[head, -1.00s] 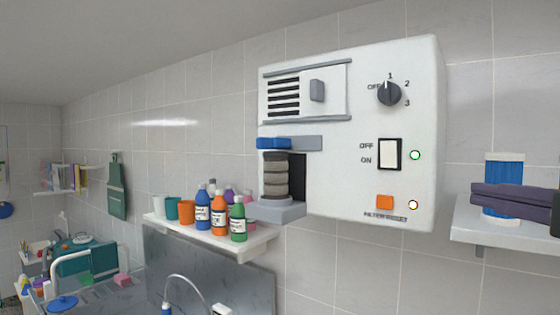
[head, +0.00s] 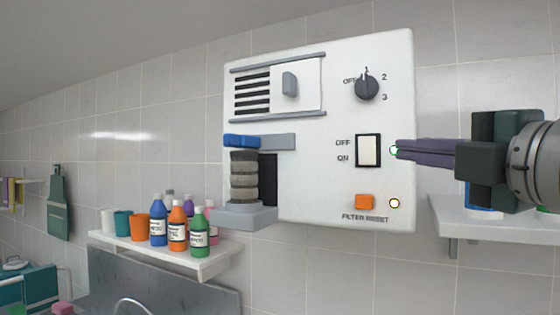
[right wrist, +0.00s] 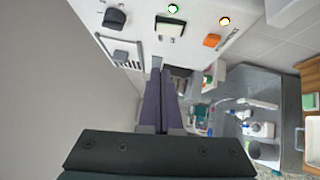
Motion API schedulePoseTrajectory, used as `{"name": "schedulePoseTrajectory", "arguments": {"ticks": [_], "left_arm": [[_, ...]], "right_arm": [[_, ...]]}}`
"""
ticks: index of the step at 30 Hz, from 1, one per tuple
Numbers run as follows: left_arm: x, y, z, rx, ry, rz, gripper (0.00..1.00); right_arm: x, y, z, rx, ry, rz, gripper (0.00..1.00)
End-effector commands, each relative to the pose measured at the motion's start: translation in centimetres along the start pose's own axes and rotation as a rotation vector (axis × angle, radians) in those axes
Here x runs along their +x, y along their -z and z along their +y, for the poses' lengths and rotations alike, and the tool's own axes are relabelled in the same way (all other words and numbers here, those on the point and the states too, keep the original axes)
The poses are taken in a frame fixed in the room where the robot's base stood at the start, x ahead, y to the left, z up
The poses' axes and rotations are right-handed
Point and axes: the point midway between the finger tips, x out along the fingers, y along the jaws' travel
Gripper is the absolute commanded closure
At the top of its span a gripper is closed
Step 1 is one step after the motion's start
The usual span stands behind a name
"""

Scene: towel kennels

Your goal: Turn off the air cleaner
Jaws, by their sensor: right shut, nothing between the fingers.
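The white air cleaner (head: 300,190) hangs on the tiled wall. Its panel has a dark dial (head: 367,88) with its pointer near 1, and a white rocker switch (head: 368,151) marked OFF above and ON below. I cannot tell which half is pressed. A green light (head: 393,150) is lit beside the switch. My right gripper (head: 399,151) is shut and empty, its purple fingers pointing left just right of the switch and partly over the green light. Contact cannot be told. In the right wrist view the switch (right wrist: 170,27) lies above the fingertips.
A grey filter stack (head: 244,176) stands on the cleaner's ledge. A shelf (head: 205,262) with cups and bottles is at left; another shelf (head: 490,222) is below my right arm.

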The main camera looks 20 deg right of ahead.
Motion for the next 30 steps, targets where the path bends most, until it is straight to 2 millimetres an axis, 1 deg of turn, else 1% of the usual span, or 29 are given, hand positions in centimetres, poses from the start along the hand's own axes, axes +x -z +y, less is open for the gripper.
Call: {"name": "schedulePoseTrajectory", "arguments": {"ticks": [1,5,6,7,12,16,18,21,24,30], "left_arm": [[1.9,-0.6,0.1,0.0,0.0,0.0,0.5],[4.2,-1.3,0.2,-0.001,0.0,0.0,0.5],[3.3,-1.1,0.1,-0.001,-0.001,-0.003,0.5],[3.0,-1.1,0.1,-0.001,-0.001,-0.006,0.5],[2.6,-0.8,0.1,-0.001,0.0,0.001,0.5],[2.6,-0.8,0.1,-0.001,0.0,0.002,0.5],[2.9,-0.9,0.1,-0.001,0.0,0.002,0.5],[3.0,-0.9,0.1,-0.001,0.0,0.002,0.5],[3.1,-0.9,0.1,-0.001,0.0,0.002,0.5],[3.1,-0.9,0.1,-0.001,0.0,0.003,0.5]], "right_arm": [[0.3,0.1,-0.8,-0.003,-0.009,0.001,1.0],[0.9,0.0,-0.7,-0.009,-0.006,-0.002,1.0],[1.8,-0.1,0.0,-0.003,-0.001,-0.004,1.0],[2.5,-0.2,0.2,0.0,0.002,-0.004,1.0],[6.3,-0.1,0.2,-0.001,0.002,-0.003,1.0],[8.8,-0.1,0.1,-0.002,0.002,-0.002,1.0],[9.5,-1.1,-0.1,-0.006,0.004,-0.005,1.0],[10.4,-2.0,-0.1,-0.006,0.004,-0.004,1.0],[11.0,-2.6,-0.1,-0.007,0.003,-0.003,1.0],[11.3,-3.0,-0.1,-0.006,0.004,-0.003,1.0]]}}
